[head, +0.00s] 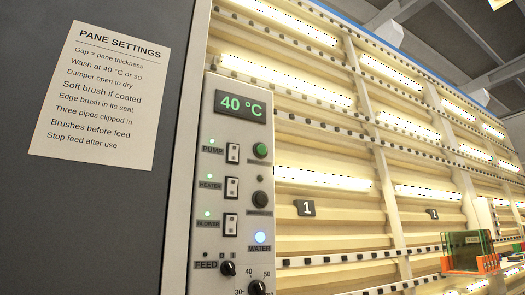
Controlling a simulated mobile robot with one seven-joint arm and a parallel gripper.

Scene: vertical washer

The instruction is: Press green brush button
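The control panel (211,190) stands left of centre in the head view. A round green button (260,150) sits in its right column, below the display. The small label (261,162) under this button is too small to read surely. A black round button (259,199) sits lower in the same column. My gripper is not in view.
The display (242,105) reads 40 °C. Pump, heater and blower switches (231,188) have lit green lamps. The water light (260,238) glows blue above the knobs (228,268). A settings sheet (100,95) hangs left; a rack with glass panes (469,252) is at right.

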